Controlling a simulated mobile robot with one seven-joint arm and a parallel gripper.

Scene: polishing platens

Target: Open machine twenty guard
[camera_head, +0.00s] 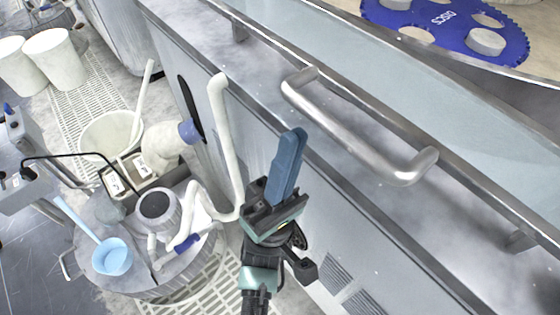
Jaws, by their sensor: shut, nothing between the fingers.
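A metal bar handle (350,128) is fixed along the front of the machine's guard (420,105), a long pale see-through panel with a metal rail. My gripper (293,135) is at the centre, below and left of the handle. Its blue fingers are together and empty, pointing up. The fingertips look apart from the handle, though the depth gap is hard to judge. The guard's lower rail runs along the machine's top edge and looks closed. No machine number is readable.
A blue toothed disc (445,22) with round pale pieces lies behind the guard. At left are a drum (120,275) with a blue ladle (112,256), white pipes (228,145), a bucket (105,135) and white containers (55,58). The machine's grey front panel (330,220) is close to my gripper.

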